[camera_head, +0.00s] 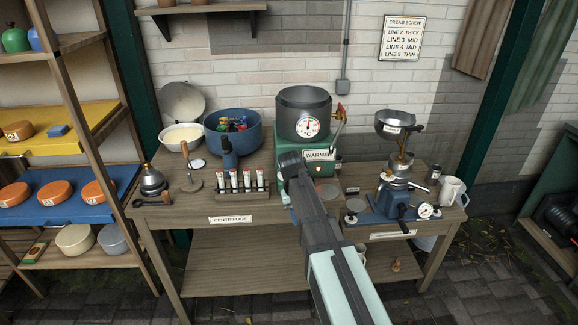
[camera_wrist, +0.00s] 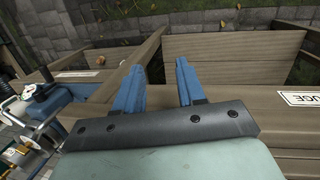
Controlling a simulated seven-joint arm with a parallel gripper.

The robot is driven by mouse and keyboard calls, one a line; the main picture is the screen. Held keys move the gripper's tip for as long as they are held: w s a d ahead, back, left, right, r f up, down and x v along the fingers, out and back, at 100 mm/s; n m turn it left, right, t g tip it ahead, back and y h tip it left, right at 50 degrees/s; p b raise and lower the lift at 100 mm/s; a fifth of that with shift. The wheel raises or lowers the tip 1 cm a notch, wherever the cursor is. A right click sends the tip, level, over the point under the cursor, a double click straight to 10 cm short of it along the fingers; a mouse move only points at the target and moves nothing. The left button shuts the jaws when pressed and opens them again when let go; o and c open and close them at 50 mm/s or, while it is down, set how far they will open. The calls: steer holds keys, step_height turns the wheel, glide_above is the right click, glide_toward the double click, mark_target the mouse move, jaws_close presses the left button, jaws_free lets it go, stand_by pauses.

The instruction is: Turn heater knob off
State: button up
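The green heater (camera_head: 289,141), labelled WARMER (camera_head: 319,155), stands on the back of the wooden table. A dark grey pot (camera_head: 304,107) with a round dial gauge (camera_head: 308,126) sits on it. My arm covers the lower front of the heater in the head view, and I cannot make out the heater knob. The heater is not visible there.
A blue bowl (camera_head: 234,135) and a rack of tubes (camera_head: 243,189) stand left of my arm. A blue-based machine (camera_head: 393,206) with a metal funnel (camera_head: 396,123) and a white mug (camera_head: 452,191) stand on the right. The lower shelf (camera_head: 239,268) is mostly bare.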

steer(key=w+a+r+y, duration=0.1)
steer(key=w+r, duration=0.4)
steer(key=r, duration=0.3)
steer(key=w+a+r+t, duration=0.1)
steer(key=w+r, duration=0.3)
steer(key=r, duration=0.4)
steer(key=w+a+r+y, duration=0.1)
steer(key=w+r, duration=0.4)
steer(key=r, duration=0.4)
steer(key=shift+m, duration=0.4)
steer(key=f, duration=1.4)
steer(key=shift+s+d, duration=0.1)
steer(key=shift+s, duration=0.15)
steer(key=shift+c, duration=0.2)
jaws_close()
